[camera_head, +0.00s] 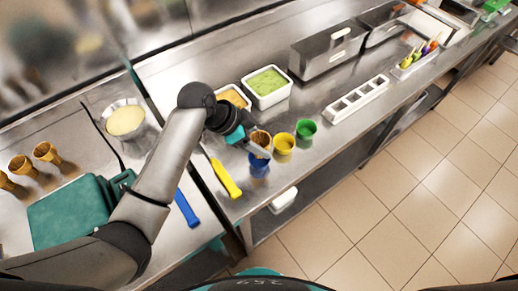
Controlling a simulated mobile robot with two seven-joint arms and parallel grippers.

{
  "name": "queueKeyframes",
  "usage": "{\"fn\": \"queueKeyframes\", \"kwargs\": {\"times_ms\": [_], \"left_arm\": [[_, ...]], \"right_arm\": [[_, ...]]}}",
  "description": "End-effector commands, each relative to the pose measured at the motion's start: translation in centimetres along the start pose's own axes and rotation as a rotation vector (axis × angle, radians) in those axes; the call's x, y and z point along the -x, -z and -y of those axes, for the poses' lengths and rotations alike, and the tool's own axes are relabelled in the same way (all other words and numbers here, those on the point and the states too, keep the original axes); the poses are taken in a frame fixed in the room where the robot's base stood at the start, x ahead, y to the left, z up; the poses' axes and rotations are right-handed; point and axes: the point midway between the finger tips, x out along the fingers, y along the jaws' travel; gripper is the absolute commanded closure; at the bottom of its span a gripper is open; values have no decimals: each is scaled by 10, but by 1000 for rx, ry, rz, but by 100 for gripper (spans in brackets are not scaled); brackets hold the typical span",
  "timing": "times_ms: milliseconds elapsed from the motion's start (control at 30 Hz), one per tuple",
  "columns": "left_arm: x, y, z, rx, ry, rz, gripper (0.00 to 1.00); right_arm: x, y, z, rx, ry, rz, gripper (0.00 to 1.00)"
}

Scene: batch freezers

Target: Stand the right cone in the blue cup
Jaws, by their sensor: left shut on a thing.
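My left gripper (254,145) reaches in from the left and is shut on a brown waffle cone (261,138), whose open rim faces up. The blue cup (260,167) stands on the steel counter directly below the held cone in the picture. The gripper hides part of the cone and the cup's rim. I cannot tell whether the cone's tip is inside the cup or above it. My right gripper is not in view.
A yellow cup (284,144) and a green cup (306,131) stand close to the right. Several cones (46,151) are at the far left. A yellow-handled tool (226,179) lies left of the blue cup. A green-filled tub (267,84) stands behind; a white rack (357,100) is right.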

Motion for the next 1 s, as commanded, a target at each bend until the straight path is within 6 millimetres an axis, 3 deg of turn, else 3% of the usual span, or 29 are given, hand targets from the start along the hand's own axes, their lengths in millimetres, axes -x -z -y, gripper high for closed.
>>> {"fn": "queueKeyframes", "kwargs": {"times_ms": [267,900,933,1000], "left_arm": [[-32,-21,0,2,-2,1,88],[-42,-28,0,1,0,2,88],[-42,-28,0,1,0,3,35],[-42,-28,0,2,-1,3,27]], "right_arm": [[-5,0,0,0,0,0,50],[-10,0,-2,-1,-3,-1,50],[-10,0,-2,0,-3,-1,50],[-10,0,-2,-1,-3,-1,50]]}}
